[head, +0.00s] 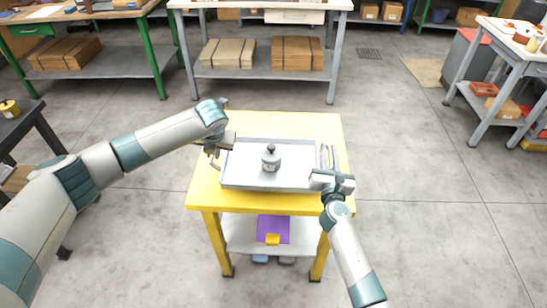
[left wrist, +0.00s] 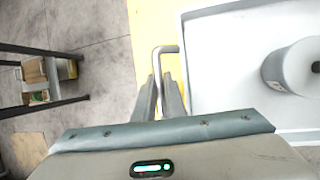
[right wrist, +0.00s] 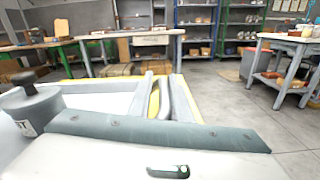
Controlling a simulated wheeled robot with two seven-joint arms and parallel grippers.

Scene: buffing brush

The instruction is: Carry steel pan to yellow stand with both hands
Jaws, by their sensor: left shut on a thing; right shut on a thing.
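The steel pan (head: 240,178) is a shallow grey rectangular tray. It is over the top of the yellow stand (head: 295,122); I cannot tell whether it touches the top. A grey lidded canister (head: 271,160) stands upright in the pan, and it also shows in the left wrist view (left wrist: 291,68). My left gripper (head: 217,147) is at the pan's left side, shut on its bent metal handle (left wrist: 157,60). My right gripper (head: 327,172) is at the pan's right side, shut on the handle there, which its fingers mostly hide in the right wrist view (right wrist: 158,98).
The stand's lower shelf (head: 238,232) holds a purple sheet (head: 273,229) and a small yellow item. A dark table (head: 22,125) is at the left. Benches with cardboard stacks (head: 298,54) are behind. The floor around the stand is clear.

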